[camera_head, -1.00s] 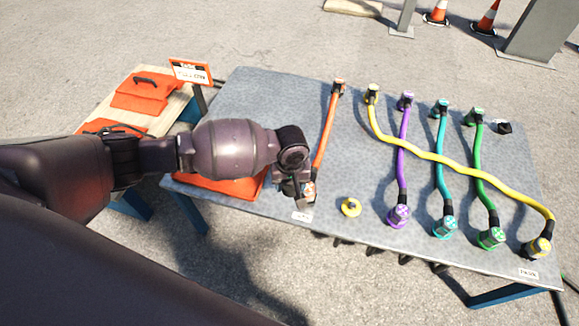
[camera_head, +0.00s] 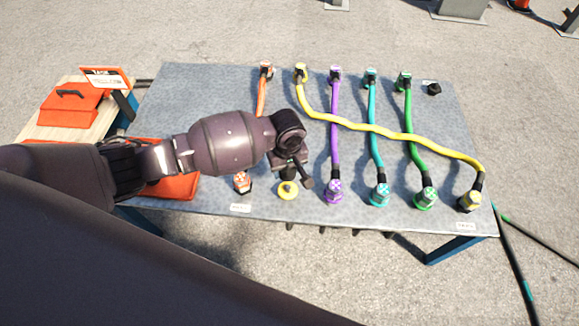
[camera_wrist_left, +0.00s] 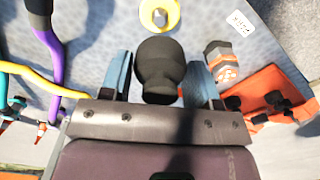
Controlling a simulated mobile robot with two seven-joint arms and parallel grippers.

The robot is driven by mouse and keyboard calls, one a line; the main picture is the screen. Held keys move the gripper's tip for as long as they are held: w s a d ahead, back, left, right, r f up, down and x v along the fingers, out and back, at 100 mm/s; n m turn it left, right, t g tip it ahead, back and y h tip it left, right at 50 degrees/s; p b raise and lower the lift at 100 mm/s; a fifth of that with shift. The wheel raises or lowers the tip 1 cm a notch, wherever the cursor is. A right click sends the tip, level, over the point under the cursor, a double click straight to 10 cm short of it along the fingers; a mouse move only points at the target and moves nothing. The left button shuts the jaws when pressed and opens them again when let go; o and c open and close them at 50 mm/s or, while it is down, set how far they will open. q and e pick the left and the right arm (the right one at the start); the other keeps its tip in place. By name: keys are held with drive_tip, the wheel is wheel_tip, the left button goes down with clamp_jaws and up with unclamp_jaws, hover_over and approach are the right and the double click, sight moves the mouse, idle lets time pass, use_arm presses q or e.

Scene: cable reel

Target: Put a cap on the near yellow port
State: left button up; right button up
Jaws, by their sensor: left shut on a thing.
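My left gripper (camera_head: 292,176) is over the near edge of the grey table, just behind the near yellow port (camera_head: 287,190) in the head view. In the left wrist view, the gripper's blue fingers (camera_wrist_left: 159,78) are shut on a black cap (camera_wrist_left: 158,68). The yellow port also shows there (camera_wrist_left: 172,14) as a yellow ring with a grey middle, beyond the cap and apart from it. In the head view the gripper partly hides the port and the cap is hard to make out. My right gripper is not in view.
Orange (camera_head: 242,183), purple (camera_head: 333,192), teal and green connectors stand along the near edge. A yellow cable (camera_head: 390,132) crosses the others. A red tray (camera_wrist_left: 255,90) with several black caps lies to the left in the head view. A black cap (camera_head: 434,89) stands far right.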

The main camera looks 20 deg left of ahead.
sight(288, 186)
use_arm(q)
wheel_tip(288, 186, down, 3)
drive_tip(key=shift+s+f+b, duration=0.15)
drive_tip(key=shift+f+b, duration=0.05)
drive_tip(key=shift+b, duration=0.75)
drive_tip(key=shift+f+b, duration=0.6)
drive_tip(key=shift+f, duration=0.15)
drive_tip(key=shift+f+b, duration=0.65)
drive_tip(key=shift+f, duration=0.75)
drive_tip(key=shift+w+f, duration=0.2)
drive_tip(key=shift+f, duration=0.15)
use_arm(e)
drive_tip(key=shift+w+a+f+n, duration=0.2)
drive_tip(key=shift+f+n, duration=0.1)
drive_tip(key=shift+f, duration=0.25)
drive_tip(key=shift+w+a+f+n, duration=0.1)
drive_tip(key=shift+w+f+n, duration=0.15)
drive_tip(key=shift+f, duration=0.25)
use_arm(q)
drive_tip(key=shift+p, duration=0.5)
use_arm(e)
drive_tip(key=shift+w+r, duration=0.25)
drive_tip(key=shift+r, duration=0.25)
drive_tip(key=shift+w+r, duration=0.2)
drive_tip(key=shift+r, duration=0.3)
use_arm(q)
drive_tip(key=shift+f, duration=0.3)
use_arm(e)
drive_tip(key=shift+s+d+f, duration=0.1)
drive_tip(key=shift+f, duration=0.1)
